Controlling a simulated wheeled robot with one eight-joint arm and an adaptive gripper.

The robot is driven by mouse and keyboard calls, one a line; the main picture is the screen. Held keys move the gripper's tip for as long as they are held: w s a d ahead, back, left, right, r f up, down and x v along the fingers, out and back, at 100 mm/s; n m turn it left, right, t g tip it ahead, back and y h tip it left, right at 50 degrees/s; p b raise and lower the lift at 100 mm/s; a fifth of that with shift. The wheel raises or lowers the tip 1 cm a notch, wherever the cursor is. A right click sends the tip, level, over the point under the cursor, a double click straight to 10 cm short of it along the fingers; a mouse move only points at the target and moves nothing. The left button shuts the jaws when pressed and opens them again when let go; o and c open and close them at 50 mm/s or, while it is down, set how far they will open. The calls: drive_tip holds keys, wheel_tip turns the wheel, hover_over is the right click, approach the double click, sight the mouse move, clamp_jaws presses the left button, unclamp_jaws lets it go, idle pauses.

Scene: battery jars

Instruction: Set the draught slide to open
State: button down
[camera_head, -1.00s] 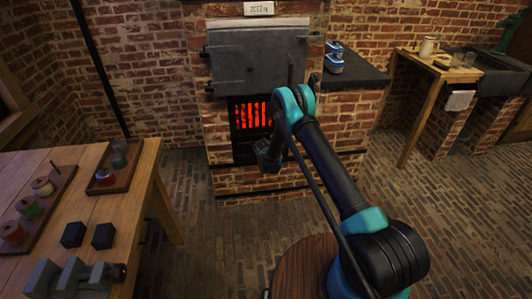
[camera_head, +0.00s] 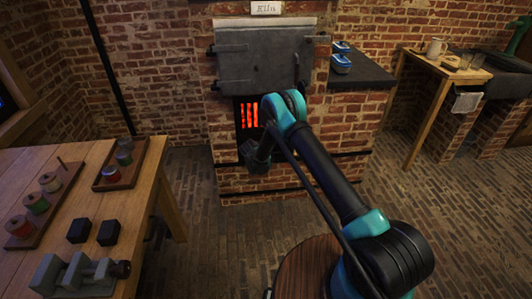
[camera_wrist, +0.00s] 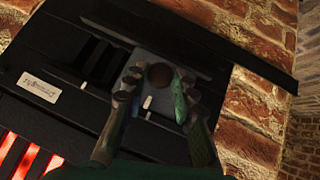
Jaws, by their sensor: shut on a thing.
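The draught slide is a grey plate (camera_wrist: 168,66) with a round brown knob (camera_wrist: 160,75), set in a black slotted panel (camera_wrist: 60,45) in the wrist view. Dark vent slots show left of the plate. Two short white marks (camera_wrist: 147,102) sit along the panel, one near the plate and one further left. My gripper (camera_wrist: 155,90) has a finger on each side of the knob and is closed on it. In the head view my gripper (camera_head: 257,160) is low at the kiln front, and the slide cannot be made out there.
The kiln (camera_head: 265,60) has a closed grey door above glowing red bars (camera_head: 250,115), partly covered by my arm. A small label plate (camera_wrist: 38,87) is on the black panel. A wooden table (camera_head: 150,200) with spools and blocks stands at left. Brick floor between is clear.

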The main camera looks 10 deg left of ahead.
drive_tip(key=shift+s+a, duration=0.15)
drive_tip(key=shift+a, duration=0.4)
drive_tip(key=c, duration=1.2)
unclamp_jaws()
drive_tip(key=shift+a, duration=0.15)
drive_tip(key=shift+s, duration=0.1)
drive_tip(key=v, duration=1.2)
